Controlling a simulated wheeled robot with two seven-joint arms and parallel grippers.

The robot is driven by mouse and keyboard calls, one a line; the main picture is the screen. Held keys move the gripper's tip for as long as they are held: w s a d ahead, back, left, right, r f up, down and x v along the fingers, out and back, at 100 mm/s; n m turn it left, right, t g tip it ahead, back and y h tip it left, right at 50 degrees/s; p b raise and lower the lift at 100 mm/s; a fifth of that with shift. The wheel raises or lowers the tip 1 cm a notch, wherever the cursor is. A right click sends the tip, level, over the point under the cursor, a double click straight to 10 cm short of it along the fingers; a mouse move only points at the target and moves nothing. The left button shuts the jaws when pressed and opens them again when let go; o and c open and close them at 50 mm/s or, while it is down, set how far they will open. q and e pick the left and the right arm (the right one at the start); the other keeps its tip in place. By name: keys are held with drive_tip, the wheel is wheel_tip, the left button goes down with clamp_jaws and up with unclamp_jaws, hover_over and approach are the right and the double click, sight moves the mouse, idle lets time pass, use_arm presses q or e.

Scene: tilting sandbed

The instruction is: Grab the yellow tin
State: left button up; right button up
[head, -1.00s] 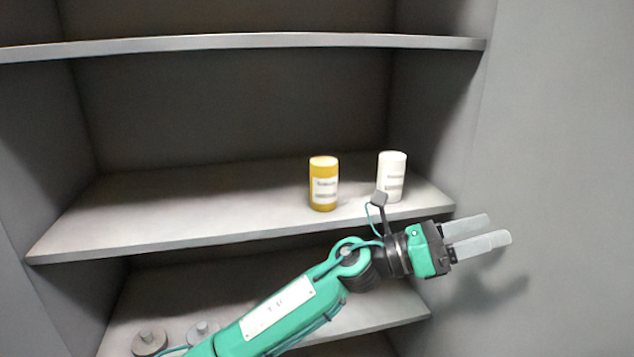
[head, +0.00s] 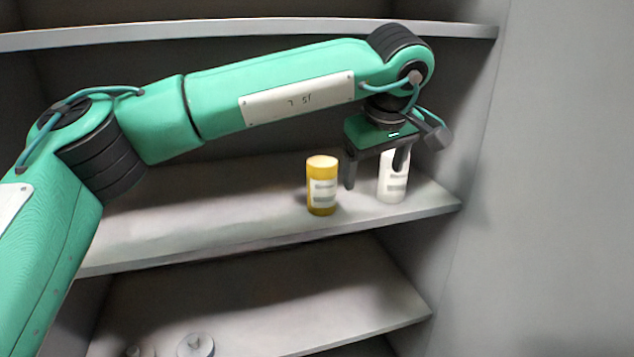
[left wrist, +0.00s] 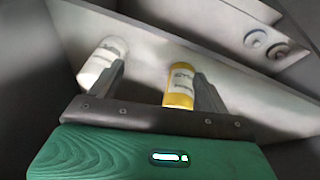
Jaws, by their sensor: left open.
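The yellow tin (head: 321,192) stands upright on the middle shelf, with a pale label on its side. A white tin (head: 392,186) stands to its right. My left gripper (head: 374,174) hangs from above, open and empty, fingers pointing down. In the head view, one finger is just right of the yellow tin, and the other overlaps the white tin. In the left wrist view, the yellow tin (left wrist: 180,84) appears beside the right finger, and the white tin (left wrist: 102,62) is partly hidden behind the left finger. Contact with either tin cannot be told. My right gripper is not in view.
The middle shelf (head: 200,230) is bare to the left of the yellow tin. An upper shelf (head: 250,32) runs above my arm. The cabinet's right wall is close by. Grey round objects (head: 196,345) lie on the lower shelf.

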sight(324, 162)
use_arm(q)
drive_tip(key=w+a+r+t+y, duration=0.1)
drive_tip(key=w+a+r+y, duration=0.15)
drive_tip(key=a+r, duration=0.3)
drive_tip(key=shift+t+y, duration=0.25)
drive_tip(key=shift+t, duration=0.05)
drive_tip(key=p+x, duration=0.2)
drive_tip(key=x, duration=0.5)
drive_tip(key=shift+w+a+f, duration=0.15)
drive_tip(key=shift+f, duration=0.15)
drive_tip(key=shift+w+a+f+p, duration=0.15)
drive_tip(key=shift+w+f+p, duration=0.15)
drive_tip(key=shift+p, duration=0.3)
drive_tip(key=p+x, duration=0.2)
drive_tip(key=x, duration=0.1)
drive_tip(key=shift+w+a+f, duration=0.1)
drive_tip(key=shift+a, duration=0.1)
drive_tip(key=shift+w+a+f, duration=0.15)
drive_tip(key=shift+w+f, duration=0.1)
drive_tip(key=shift+f, duration=0.25)
drive_tip(key=shift+s, duration=0.1)
use_arm(e)
drive_tip(key=r, duration=0.5)
drive_tip(key=shift+w+a+r, duration=0.1)
drive_tip(key=shift+w+a, duration=0.1)
drive_tip(key=shift+w, duration=0.15)
use_arm(q)
drive_tip(key=c, duration=1.3)
use_arm(e)
drive_tip(key=shift+a, duration=0.1)
